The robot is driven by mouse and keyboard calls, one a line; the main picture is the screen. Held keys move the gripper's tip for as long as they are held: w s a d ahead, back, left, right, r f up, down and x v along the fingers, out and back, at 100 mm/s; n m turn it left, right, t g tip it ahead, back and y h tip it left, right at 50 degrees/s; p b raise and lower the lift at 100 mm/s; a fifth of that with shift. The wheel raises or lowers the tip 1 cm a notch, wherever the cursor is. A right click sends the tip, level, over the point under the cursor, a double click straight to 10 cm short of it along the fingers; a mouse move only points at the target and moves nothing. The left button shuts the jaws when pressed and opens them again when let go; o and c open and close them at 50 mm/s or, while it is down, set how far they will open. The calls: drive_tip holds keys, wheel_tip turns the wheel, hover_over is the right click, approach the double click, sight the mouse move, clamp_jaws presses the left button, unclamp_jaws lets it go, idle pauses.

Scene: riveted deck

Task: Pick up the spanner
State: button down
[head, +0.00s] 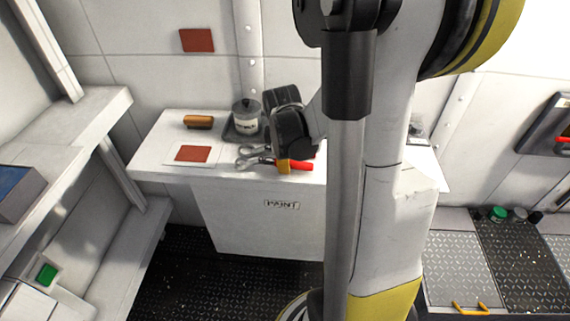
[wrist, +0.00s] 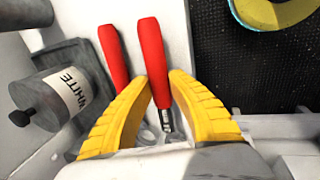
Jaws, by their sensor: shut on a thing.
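A spanner with a red handle (wrist: 151,58) and a metal shaft is between the two yellow fingers of my gripper (wrist: 159,84) in the wrist view. The fingers are shut on its handle. In the head view its red handle end (head: 302,166) sticks out right of my gripper (head: 284,166), at the worktop's front edge. A second red-handled tool (wrist: 113,55) lies just left of it in the wrist view, outside the fingers. Metal spanner heads (head: 244,163) show left of my gripper. I cannot tell whether the held spanner touches the worktop.
A grey jar marked WHITE (wrist: 62,92) stands on a dark tray behind the tools; it also shows in the head view (head: 246,117). A brown-handled block (head: 198,122) and a red square on a white card (head: 193,154) lie on the white worktop (head: 158,158). Shelves stand left.

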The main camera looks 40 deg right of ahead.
drive_tip(key=r, duration=0.1)
drive_tip(key=r+p, duration=0.1)
drive_tip(key=r, duration=0.1)
drive_tip(key=shift+s+d+r+p, duration=0.15)
drive_tip(key=shift+d+r+p, duration=0.05)
drive_tip(key=shift+r+p, duration=0.1)
drive_tip(key=s+d+r+p, duration=0.3)
drive_tip(key=s+d+r, duration=0.3)
drive_tip(key=d, duration=0.3)
drive_tip(key=shift+s, duration=0.3)
